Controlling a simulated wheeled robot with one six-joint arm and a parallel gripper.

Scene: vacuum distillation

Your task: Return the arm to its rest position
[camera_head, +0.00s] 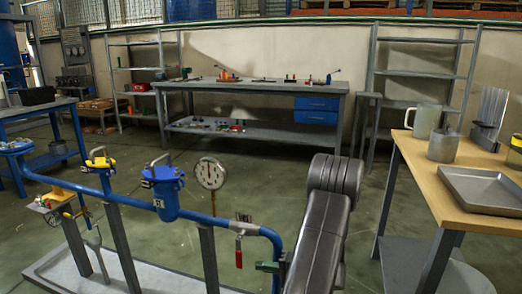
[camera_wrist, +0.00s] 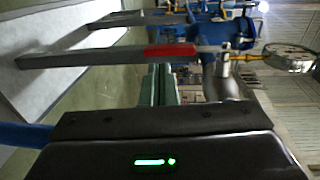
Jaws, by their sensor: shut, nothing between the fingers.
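My arm (camera_head: 318,240) rises at the bottom right of centre in the head view, bent at a dark rounded joint. My gripper (camera_wrist: 157,84) shows in the wrist view as two green fingers close together, shut and empty.
The blue pipe rig (camera_head: 115,192) with a round gauge (camera_head: 211,174) stands left of my arm. A wooden-topped table (camera_head: 440,190) with a metal tray (camera_head: 485,188) and mug (camera_head: 427,121) stands at right. A workbench (camera_head: 250,88) stands behind. Open floor (camera_head: 270,170) lies between.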

